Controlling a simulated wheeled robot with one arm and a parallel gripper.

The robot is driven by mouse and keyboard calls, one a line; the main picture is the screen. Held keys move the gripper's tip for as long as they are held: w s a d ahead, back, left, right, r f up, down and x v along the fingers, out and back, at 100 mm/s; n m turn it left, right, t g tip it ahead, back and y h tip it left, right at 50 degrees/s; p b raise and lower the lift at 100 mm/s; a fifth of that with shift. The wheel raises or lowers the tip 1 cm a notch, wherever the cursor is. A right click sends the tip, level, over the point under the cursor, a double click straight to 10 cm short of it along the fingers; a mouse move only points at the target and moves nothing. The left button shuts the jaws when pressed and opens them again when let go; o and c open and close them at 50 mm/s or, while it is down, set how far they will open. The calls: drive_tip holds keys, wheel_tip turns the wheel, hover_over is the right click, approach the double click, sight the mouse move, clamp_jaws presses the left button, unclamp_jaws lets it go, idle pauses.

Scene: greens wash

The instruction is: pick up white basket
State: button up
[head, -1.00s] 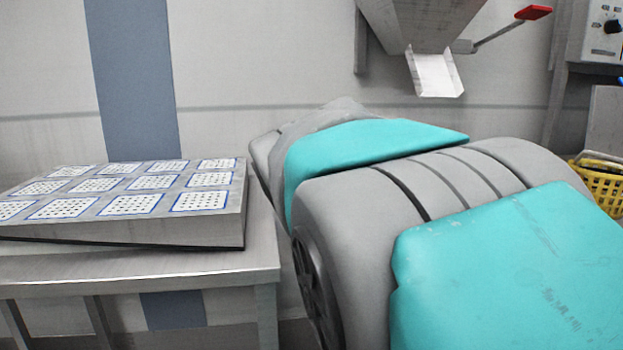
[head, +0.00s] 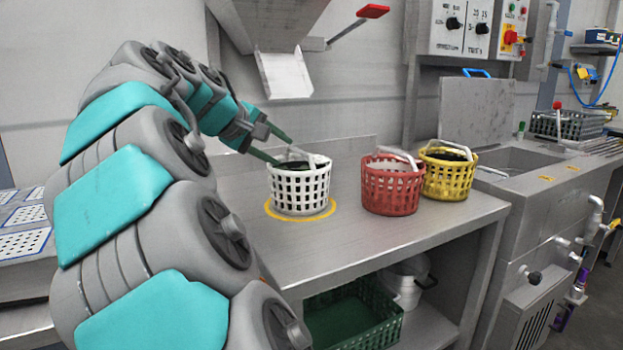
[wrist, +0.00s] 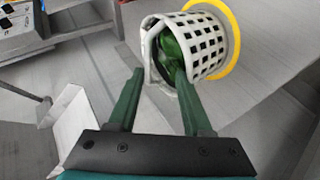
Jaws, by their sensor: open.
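The white basket (head: 299,192) stands upright on the steel table inside a yellow ring (head: 327,209), with its white handle raised over the top. In the wrist view the white basket (wrist: 206,45) shows dark green contents inside. My gripper (head: 281,149) is open at the basket's upper left rim, its green fingers pointing toward the handle. In the wrist view the fingers of my gripper (wrist: 158,72) are apart, with part of the handle and rim between or just beyond their tips. I cannot tell whether they touch it.
A red basket (head: 392,187) and a yellow basket (head: 449,172) stand close together to the right on the table (head: 350,240). A metal chute (head: 284,74) hangs above and behind the white basket. A green crate (head: 354,318) sits on the lower shelf. A sink (head: 520,160) is at the right.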

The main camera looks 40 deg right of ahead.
sight(298, 151)
drive_tip(key=shift+w+d+r, duration=0.2)
drive_tip(key=shift+w+d, duration=0.05)
drive_tip(key=shift+d, duration=0.2)
drive_tip(key=shift+w+d+r, duration=0.2)
drive_tip(key=shift+w+d, duration=0.05)
drive_tip(key=shift+d, duration=0.15)
drive_tip(key=x, duration=0.7)
drive_tip(key=shift+d+r+p, duration=0.1)
drive_tip(key=shift+d+p, duration=0.2)
drive_tip(key=shift+p, duration=0.1)
clamp_jaws()
idle(0.4)
